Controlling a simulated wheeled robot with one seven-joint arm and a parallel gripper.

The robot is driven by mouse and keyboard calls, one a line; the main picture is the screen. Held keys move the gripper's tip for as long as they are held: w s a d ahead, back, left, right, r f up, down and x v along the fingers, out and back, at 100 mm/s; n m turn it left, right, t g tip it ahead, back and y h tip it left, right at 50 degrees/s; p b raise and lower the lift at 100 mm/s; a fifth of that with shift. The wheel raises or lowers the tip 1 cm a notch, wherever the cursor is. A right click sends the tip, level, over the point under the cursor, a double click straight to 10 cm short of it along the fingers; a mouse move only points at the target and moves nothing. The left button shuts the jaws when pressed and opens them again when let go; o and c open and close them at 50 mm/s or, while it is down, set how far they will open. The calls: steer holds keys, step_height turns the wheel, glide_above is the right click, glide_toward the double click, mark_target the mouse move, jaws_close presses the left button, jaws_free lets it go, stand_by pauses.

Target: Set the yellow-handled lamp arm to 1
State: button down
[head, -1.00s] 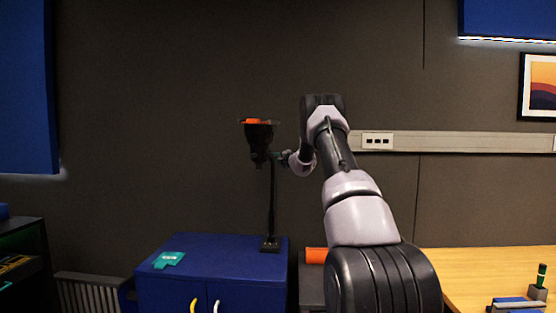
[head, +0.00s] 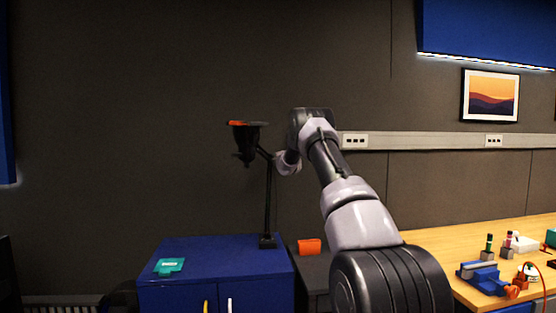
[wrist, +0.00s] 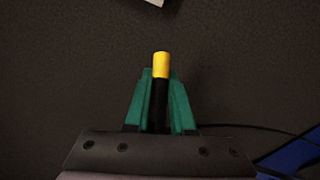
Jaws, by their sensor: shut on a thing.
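The lamp stands on the blue cabinet in the head view, with a thin black post (head: 267,205) and a dark cone-shaped head (head: 246,138) with an orange-red top edge. A short dark link slopes from the post's top toward the head. In the wrist view, the yellow handle (wrist: 161,62) tips a black rod (wrist: 159,100). My gripper (wrist: 160,74) has its green fingers shut on either side of the rod, with the yellow end sticking out past them. In the head view the fingers and handle cannot be made out. No scale or number 1 is readable.
The blue cabinet (head: 215,262) carries a teal item (head: 169,266). An orange object (head: 309,246) sits right of it. A wooden bench (head: 440,245) at the right holds several small devices. A dark wall stands behind the lamp; a socket rail (head: 420,141) runs along it.

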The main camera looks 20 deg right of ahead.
steer(key=shift+f, duration=0.1)
steer(key=c, duration=0.8)
jaws_free()
steer(key=shift+o, duration=0.2)
steer(key=s+a, duration=0.1)
steer(key=s, duration=0.9)
steer(key=shift+s+a, duration=0.35)
steer(key=shift+a, duration=0.05)
